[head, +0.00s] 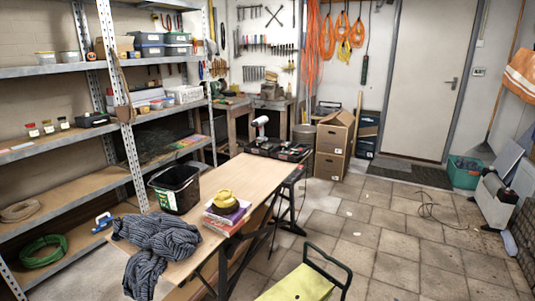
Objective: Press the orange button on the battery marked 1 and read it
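Low black items (292,153) lie at the far end of the wooden workbench (250,172), around a white and dark cordless drill (261,127) that stands upright. They may be batteries or chargers, but they are too small here to tell. I cannot make out an orange button or a number 1 on any of them. My gripper is not in view.
The bench also holds a black bin (174,190), books (226,215) with a yellow object (226,199) on top, and a striped cloth (155,245). Metal shelving (110,70) stands left. A yellow-green seat (298,284) is in front. Tiled floor (390,230) is open right.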

